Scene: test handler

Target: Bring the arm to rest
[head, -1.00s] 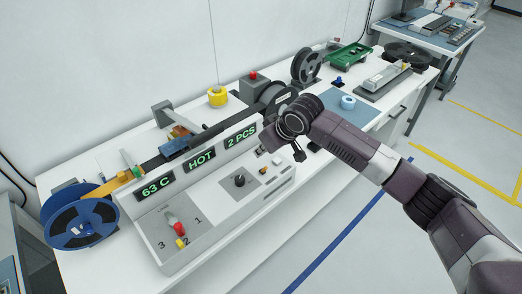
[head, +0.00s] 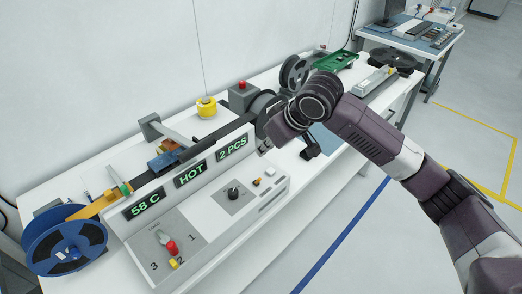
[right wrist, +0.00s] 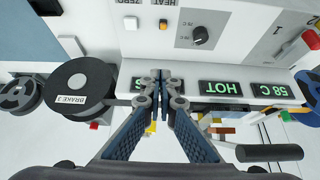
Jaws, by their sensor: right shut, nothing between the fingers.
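My right arm (head: 385,140) reaches in from the right in the head view, its wrist bent over the right end of the tape machine (head: 215,215). My right gripper (right wrist: 160,78) shows in the right wrist view, blue fingers closed together at the tips with nothing between them. The fingers point towards the machine's display face and overlap the edge of one green display. In the head view the fingers are mostly hidden by the wrist, and whether they touch the machine cannot be told. My left gripper is not in view.
Displays read 58 C (head: 144,205), HOT (head: 191,175) and 2 PCS (head: 233,148). A reel marked BRAKE 3 (right wrist: 75,82) is close to the gripper. A blue reel (head: 65,247) stands at the left. Clear floor (head: 400,245) lies in front of the bench.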

